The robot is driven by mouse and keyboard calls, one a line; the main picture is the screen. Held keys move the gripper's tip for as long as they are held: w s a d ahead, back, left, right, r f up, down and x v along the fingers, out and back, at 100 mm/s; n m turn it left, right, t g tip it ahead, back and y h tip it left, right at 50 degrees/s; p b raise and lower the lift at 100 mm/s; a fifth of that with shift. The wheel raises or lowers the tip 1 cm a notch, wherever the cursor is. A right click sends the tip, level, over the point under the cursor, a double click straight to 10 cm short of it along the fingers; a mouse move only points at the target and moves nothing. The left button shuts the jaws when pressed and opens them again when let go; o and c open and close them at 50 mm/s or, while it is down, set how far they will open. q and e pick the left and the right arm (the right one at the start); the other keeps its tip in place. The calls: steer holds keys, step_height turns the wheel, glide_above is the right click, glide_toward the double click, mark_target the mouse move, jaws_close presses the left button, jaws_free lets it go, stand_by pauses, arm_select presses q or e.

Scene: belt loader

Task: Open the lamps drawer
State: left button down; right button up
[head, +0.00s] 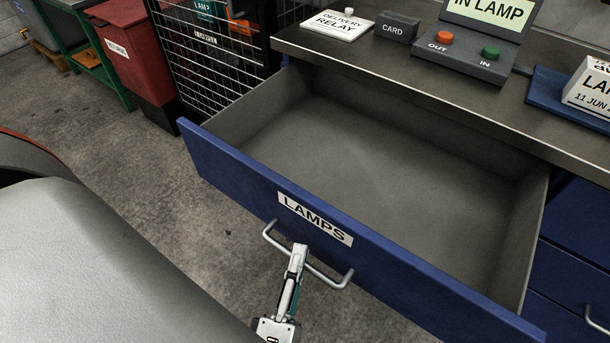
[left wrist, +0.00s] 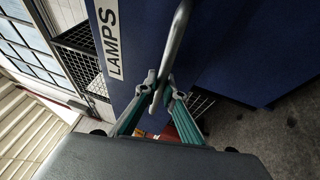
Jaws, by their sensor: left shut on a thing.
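The lamps drawer (head: 260,200) has a blue front with a white LAMPS label (head: 315,218). It is pulled well out from under the grey counter, and its grey inside looks empty. A silver bar handle (head: 330,279) runs across the front below the label. My left gripper (head: 298,252) is shut on the handle near its middle. In the left wrist view the fingers of my left gripper (left wrist: 160,90) close around the handle bar (left wrist: 176,45), beside the label (left wrist: 108,38). My right gripper is in neither view.
On the counter (head: 400,85) stand a DELIVERY RELAY sign (head: 338,25), a CARD block (head: 397,27), a button box (head: 463,55) and a blue tray (head: 548,95). More blue drawers (head: 580,235) are at right. A wire cage (head: 215,50) and red bin (head: 125,45) stand at left.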

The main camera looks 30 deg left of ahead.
arm_select(q)
steer(key=shift+s, duration=0.15)
steer(key=c, duration=2.1)
jaws_free()
steer(key=shift+c, duration=0.2)
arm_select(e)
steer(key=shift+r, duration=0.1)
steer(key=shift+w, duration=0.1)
